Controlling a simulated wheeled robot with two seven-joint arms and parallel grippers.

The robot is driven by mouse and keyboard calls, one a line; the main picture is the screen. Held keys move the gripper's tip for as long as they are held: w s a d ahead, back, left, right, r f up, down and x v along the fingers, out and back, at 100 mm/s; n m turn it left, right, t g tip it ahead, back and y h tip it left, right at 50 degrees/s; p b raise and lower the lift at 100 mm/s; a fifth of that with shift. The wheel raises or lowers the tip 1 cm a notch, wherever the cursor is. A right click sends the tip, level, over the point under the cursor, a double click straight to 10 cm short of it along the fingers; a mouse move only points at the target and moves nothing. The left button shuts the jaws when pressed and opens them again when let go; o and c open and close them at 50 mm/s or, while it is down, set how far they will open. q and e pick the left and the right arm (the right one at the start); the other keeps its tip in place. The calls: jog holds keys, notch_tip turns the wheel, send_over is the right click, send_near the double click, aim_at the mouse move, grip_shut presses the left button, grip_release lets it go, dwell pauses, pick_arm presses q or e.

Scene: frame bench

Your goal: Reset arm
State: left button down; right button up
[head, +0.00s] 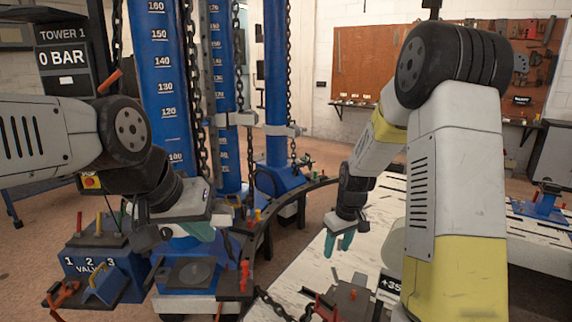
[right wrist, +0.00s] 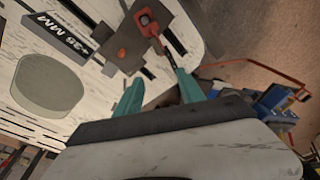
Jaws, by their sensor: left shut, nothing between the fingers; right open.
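My left gripper (head: 200,230) is in the left half of the head view, in front of the blue towers and above a blue base plate. Its teal fingers are shut with nothing between them. My right gripper (head: 338,243) hangs above the white bench (head: 300,270), fingers pointing down. In the right wrist view its two teal fingers (right wrist: 160,92) are apart and empty. Beyond them lies a dark plate with a red-handled clamp (right wrist: 149,25). The plate and clamp also show at the bottom of the head view, partly cut off.
Blue scaled towers (head: 160,70) with hanging chains stand behind my left gripper. A blue valve box (head: 95,265) with levers is at the lower left. A +35 mm sign (right wrist: 62,35) lies on the bench. A tool board (head: 430,60) hangs on the back wall.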

jog(key=s+r+m+t, duration=0.1)
jog(key=s+r, duration=0.4)
jog(key=r, duration=0.2)
jog(key=s+r+m+t, duration=0.1)
jog(key=s+r, duration=0.3)
jog(key=r, duration=0.4)
jog(key=s+r+m+t, duration=0.1)
jog(key=s+r, duration=0.2)
jog(key=s, duration=0.4)
jog(key=s+r+m+t+y, duration=0.1)
jog(key=s+r+m, duration=0.1)
jog(key=s+r, duration=0.2)
jog(key=s, duration=0.3)
jog(key=shift+a, duration=0.4)
